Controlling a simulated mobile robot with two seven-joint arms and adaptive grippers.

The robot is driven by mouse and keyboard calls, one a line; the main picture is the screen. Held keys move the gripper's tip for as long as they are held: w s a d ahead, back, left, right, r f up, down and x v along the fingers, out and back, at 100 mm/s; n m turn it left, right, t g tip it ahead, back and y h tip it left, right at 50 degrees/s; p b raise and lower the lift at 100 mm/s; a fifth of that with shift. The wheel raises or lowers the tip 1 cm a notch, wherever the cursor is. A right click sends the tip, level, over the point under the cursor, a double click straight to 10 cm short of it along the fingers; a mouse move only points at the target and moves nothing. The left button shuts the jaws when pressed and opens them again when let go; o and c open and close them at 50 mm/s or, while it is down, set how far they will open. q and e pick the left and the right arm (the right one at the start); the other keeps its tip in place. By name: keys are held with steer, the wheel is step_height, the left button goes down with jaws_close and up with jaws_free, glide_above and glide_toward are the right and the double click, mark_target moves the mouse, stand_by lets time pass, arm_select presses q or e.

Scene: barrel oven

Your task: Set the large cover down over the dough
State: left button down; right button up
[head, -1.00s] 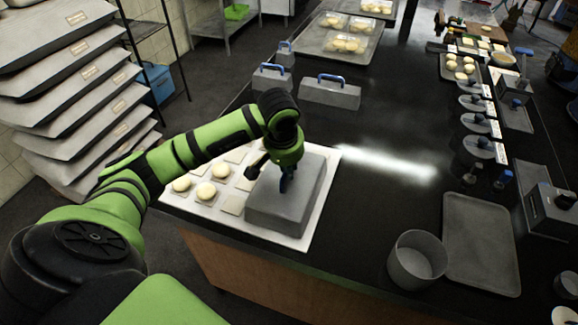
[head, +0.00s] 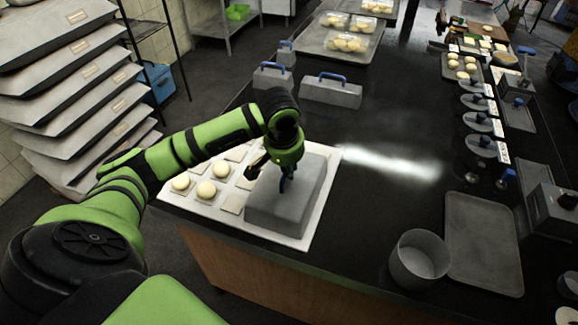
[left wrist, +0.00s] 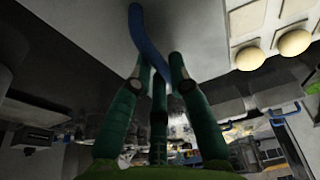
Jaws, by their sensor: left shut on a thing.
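The large cover (head: 291,217) is a grey box with a blue handle on top. It sits over the right part of the white board (head: 318,225), and what lies under it is hidden. My left gripper (head: 286,184) is over the cover and shut on its blue handle; in the left wrist view the blue handle (left wrist: 150,45) passes between my fingers (left wrist: 158,82). Several pale dough balls (head: 206,189) on square pads show on the board left of the cover. I cannot tell whether the cover's rim fully touches the board. My right gripper is in neither view.
Other grey covers with blue handles (head: 330,92) stand behind on the black counter. A grey pot (head: 418,258) and an empty tray (head: 483,240) are at the right. The counter's middle (head: 385,140) is clear.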

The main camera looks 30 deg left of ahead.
arm_select(q)
steer(key=shift+f, duration=0.1)
steer(key=c, duration=1.1)
jaws_free()
